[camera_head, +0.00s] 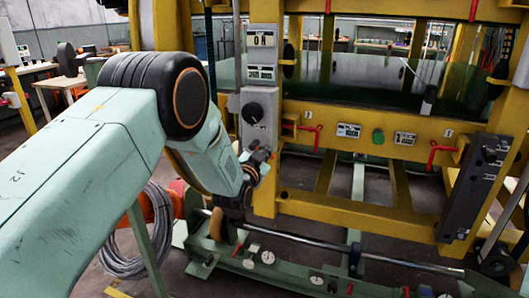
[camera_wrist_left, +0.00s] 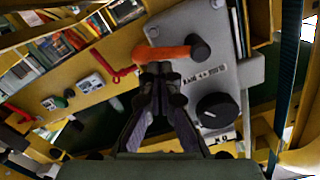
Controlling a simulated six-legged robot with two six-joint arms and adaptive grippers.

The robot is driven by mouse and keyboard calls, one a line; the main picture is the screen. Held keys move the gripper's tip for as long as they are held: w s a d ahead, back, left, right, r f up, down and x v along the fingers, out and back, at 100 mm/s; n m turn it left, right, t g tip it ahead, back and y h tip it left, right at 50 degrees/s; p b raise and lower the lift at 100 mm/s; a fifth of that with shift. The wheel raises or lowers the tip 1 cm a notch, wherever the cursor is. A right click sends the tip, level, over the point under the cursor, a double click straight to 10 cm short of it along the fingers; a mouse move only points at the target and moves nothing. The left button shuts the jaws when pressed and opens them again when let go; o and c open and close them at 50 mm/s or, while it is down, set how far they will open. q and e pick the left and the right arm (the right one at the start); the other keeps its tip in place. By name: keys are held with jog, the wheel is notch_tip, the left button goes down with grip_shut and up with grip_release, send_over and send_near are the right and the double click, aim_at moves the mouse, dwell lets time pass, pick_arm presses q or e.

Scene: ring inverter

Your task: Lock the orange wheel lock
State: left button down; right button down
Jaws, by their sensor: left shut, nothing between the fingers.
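The orange wheel lock appears in the left wrist view as an orange lever (camera_wrist_left: 163,53) with a black knob (camera_wrist_left: 199,47) at its right end. It is mounted on a grey panel (camera_wrist_left: 228,75). My left gripper (camera_wrist_left: 157,70) is shut and empty, with its fingertips right at the lever's left part; I cannot tell whether they touch. In the head view my left gripper (camera_head: 262,157) is in front of the lower part of the grey control box (camera_head: 256,133), and the lever is mostly hidden there. My right gripper is in neither view.
A black rotary knob (camera_wrist_left: 217,110) sits lower on the grey panel, and it also shows in the head view (camera_head: 252,113). Yellow frame beams (camera_head: 360,215) surround the box. Red levers (camera_head: 318,133) stick out on the right. A green base (camera_head: 225,252) lies below.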

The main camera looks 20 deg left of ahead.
pick_arm(q)
jog(key=shift+f+m, duration=0.25)
jog(key=shift+m, duration=0.15)
jog(key=a+f+m, duration=0.1)
jog(key=m, duration=0.2)
jog(key=f+m+b, duration=0.1)
jog(key=m, duration=0.3)
jog(key=a+f+m, duration=0.1)
jog(key=f+m, duration=0.1)
jog(key=m, duration=0.2)
jog(key=shift+a+f+t+y+b, duration=0.1)
jog(key=shift+a+t+y+b, duration=0.2)
jog(key=shift+y, duration=0.1)
jog(key=shift+a, duration=0.1)
dwell(0.4)
jog(key=shift+f, duration=0.1)
